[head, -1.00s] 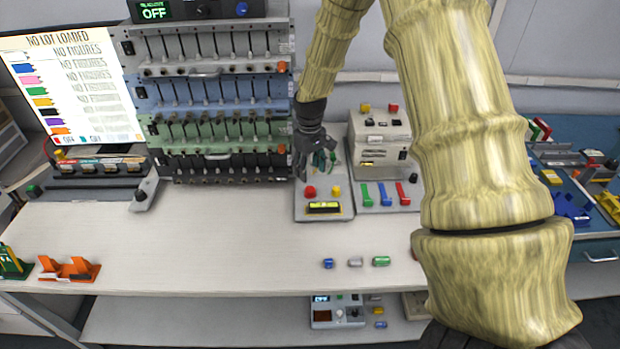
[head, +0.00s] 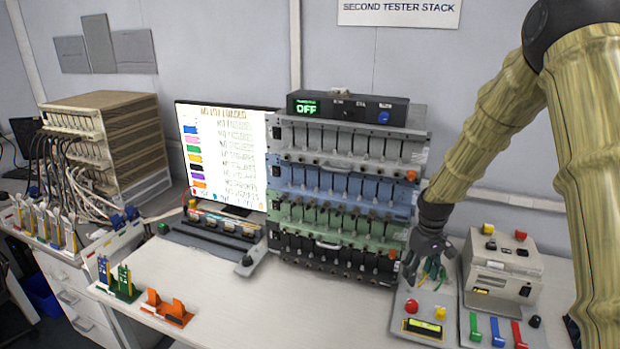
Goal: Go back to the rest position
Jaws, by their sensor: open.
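My gripper (head: 424,262) is at the right of the head view, at the end of my yellowish, sleeved arm. It hangs over the back of a grey panel (head: 400,338) with a red button, a yellow button and a small yellow display. Its fingers are small and dark here. Green bits show around the fingers, and I cannot tell whether they touch them. I see nothing clearly held.
The tester stack (head: 340,185) stands just left of my gripper. A beige box (head: 502,268) with colored levers in front stands to its right. A screen (head: 222,150), orange holder (head: 166,308) and green holder (head: 124,285) are further left. The bench front is mostly clear.

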